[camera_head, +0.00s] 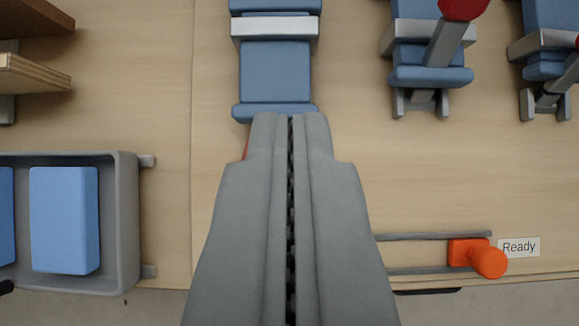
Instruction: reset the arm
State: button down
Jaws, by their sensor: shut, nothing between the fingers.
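My gripper (291,116) is grey and points up the picture from the bottom middle. Its two fingers lie together with nothing between them. Its tips overlap the front edge of a blue and grey chair form (275,75) at the top middle; I cannot tell whether they touch it. A small bit of something orange-red shows at the left side of the fingers, mostly hidden.
An orange knob (488,262) sits on grey rails by a "Ready" label (519,247). A grey tray (127,220) at the left holds blue blocks (64,220). Wooden pieces (35,75) lie upper left.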

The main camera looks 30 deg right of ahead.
jog(key=s+a+r, duration=0.3)
jog(key=a+r, duration=0.1)
jog(key=s+d+f+n+t+y, duration=0.2)
jog(key=d+n+y, duration=0.15)
jog(key=d, duration=0.65)
jog(key=s+d+f+n+t+y, duration=0.2)
jog(key=d+n+y, duration=0.15)
jog(key=d, duration=0.55)
jog(key=s+d+f+n+t, duration=0.3)
jog(key=s+d+t, duration=0.6)
jog(key=s+d, duration=0.5)
jog(key=shift+n, duration=0.6)
jog(key=shift+w+r, duration=0.1)
jog(key=shift+w, duration=0.05)
